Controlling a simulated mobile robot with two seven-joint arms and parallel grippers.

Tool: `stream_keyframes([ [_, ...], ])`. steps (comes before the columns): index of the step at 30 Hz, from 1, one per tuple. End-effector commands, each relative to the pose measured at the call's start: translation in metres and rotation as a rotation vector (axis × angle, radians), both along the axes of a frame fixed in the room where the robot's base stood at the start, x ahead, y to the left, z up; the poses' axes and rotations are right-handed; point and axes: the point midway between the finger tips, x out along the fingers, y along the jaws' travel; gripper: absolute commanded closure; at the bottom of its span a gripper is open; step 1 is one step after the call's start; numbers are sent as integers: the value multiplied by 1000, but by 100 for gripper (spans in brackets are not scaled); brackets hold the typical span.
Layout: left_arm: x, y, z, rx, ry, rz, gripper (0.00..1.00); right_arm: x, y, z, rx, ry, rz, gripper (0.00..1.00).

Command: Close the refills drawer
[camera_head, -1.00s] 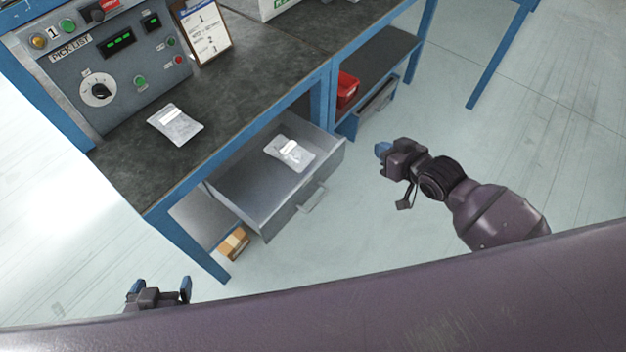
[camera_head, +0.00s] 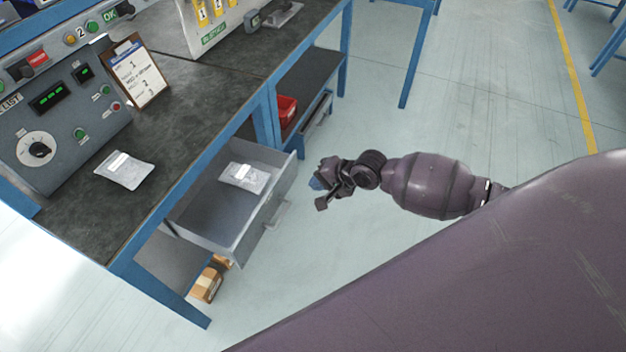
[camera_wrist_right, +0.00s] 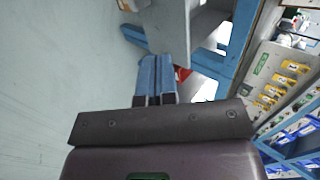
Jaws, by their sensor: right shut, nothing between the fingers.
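The grey refills drawer (camera_head: 223,222) is pulled out from under the workbench, with a bar handle (camera_head: 277,216) on its front. A clear packet with a white label (camera_head: 246,176) lies inside it. My right gripper (camera_head: 316,184) is shut and empty, to the right of the drawer front and apart from it. In the right wrist view its blue fingers (camera_wrist_right: 155,78) are together, with a grey panel (camera_wrist_right: 170,25), seemingly the drawer, just beyond them. My left gripper is out of view.
The bench top (camera_head: 180,110) carries a control panel, a clipboard (camera_head: 136,72) and another packet (camera_head: 124,170). A red bin (camera_head: 287,110) sits on a shelf behind the drawer. A cardboard box (camera_head: 207,284) is below the drawer.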

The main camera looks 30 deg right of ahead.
Motion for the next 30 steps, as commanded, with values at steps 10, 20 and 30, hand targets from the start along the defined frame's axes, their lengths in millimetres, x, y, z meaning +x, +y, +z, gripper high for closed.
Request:
stream_keyframes([
  [10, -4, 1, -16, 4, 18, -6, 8, 35, 29, -47, -1, 3, 2, 100],
  [20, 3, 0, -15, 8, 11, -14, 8, 68, 53, -52, -2, 0, 1, 100],
  [30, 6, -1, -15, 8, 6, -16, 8, 75, 59, -51, -2, -1, 2, 100],
])
